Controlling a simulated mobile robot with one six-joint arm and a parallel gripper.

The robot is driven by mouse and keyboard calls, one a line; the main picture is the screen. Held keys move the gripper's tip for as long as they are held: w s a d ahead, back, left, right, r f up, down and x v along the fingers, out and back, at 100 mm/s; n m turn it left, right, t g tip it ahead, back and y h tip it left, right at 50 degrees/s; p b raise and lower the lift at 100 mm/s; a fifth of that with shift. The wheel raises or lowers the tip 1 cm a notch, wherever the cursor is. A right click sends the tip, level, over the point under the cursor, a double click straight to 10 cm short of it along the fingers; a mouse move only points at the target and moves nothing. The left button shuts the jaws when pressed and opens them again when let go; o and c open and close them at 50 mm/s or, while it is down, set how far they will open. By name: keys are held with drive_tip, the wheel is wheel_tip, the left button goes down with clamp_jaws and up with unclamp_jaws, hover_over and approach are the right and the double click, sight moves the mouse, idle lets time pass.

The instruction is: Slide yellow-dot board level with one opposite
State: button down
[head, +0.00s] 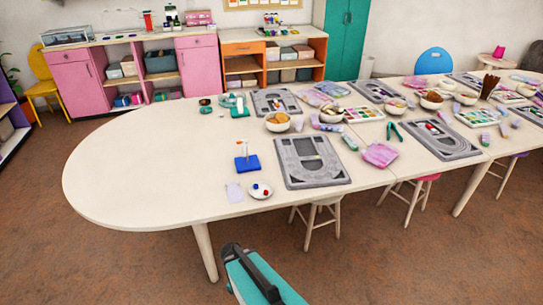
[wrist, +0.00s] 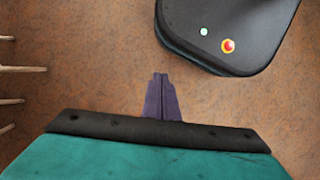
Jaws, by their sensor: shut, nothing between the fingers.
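Several grey bead boards lie on the long pale table (head: 130,165). The nearest grey board (head: 286,178) lies at the front edge, and another board (head: 262,104) lies across the table from it. Further right are a front board (head: 468,152) and a far board (head: 372,98). I cannot make out a yellow dot on any of them. My gripper (wrist: 160,76) is shut and empty in the wrist view, with its purple fingers together above the brown floor, away from the boards. The head view does not show its fingers.
Left of the nearest board are a blue stand (head: 247,165), a small white dish (head: 260,190) with beads and a pale lilac piece (head: 234,192). Bowls, paint sets and cloths crowd the table's right. Its rounded left end is clear. Stools (head: 317,210) stand beneath.

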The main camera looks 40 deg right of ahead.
drive_tip(key=s+a+f+m+g+b, duration=0.1)
drive_tip(key=s+a+f, duration=0.2)
drive_tip(key=s+a, duration=0.2)
drive_tip(key=s+a+f+m+g+y+b, duration=0.1)
drive_tip(key=s+a+f+m, duration=0.1)
drive_tip(key=s+a+f, duration=0.2)
drive_tip(key=s+a, duration=0.2)
drive_tip(key=a, duration=0.1)
drive_tip(key=shift+a+f+m, duration=0.15)
drive_tip(key=shift+m, duration=0.15)
